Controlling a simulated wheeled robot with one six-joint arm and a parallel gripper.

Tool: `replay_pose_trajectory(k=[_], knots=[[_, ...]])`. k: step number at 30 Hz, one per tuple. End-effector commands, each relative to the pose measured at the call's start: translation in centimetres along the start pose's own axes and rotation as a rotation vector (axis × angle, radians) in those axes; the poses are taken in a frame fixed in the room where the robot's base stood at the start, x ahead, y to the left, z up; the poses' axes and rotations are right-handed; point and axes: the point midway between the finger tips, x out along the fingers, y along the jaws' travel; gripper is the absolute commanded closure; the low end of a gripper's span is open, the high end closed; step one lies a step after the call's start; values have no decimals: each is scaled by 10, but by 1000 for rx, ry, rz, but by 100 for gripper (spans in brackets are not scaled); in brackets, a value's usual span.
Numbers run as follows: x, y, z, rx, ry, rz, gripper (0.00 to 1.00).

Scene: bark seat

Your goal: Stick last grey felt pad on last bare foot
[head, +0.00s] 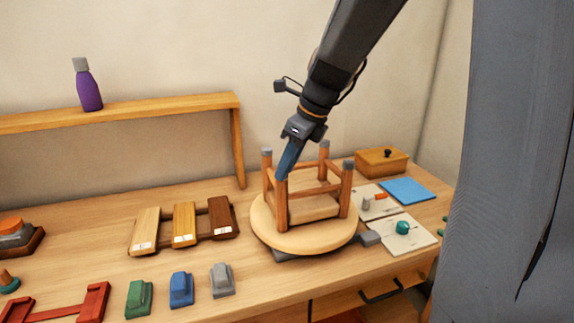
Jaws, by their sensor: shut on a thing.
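The back left foot (266,152), back right foot (324,144) and right foot (348,165) have grey caps that look like felt pads. My gripper (283,174) reaches down from above, its blue fingers slanting to the top of the front left leg (281,207). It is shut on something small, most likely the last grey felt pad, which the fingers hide. I cannot tell whether it touches that foot.
Wooden sample boards (184,224) and green, blue and grey blocks (181,290) lie left of the stool. Right are pale cards (412,241) with small items, a blue sheet (406,191) and a wooden box (381,162). A shelf (150,109) stands behind.

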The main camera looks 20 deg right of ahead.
Motion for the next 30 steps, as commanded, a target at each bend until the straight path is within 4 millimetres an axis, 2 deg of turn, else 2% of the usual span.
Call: replay_pose_trajectory(k=[7, 8, 12, 17, 18, 20, 21, 30], knots=[[4, 0, -2, 0, 0, 1, 96], [4, 0, -2, 0, 0, 1, 74], [4, 0, -2, 0, 0, 1, 54], [4, 0, -2, 0, 0, 0, 54], [4, 0, -2, 0, 0, 0, 52], [4, 0, -2, 0, 0, 0, 42], [4, 0, -2, 0, 0, 0, 42], [3, 0, -1, 0, 0, 0, 42]])
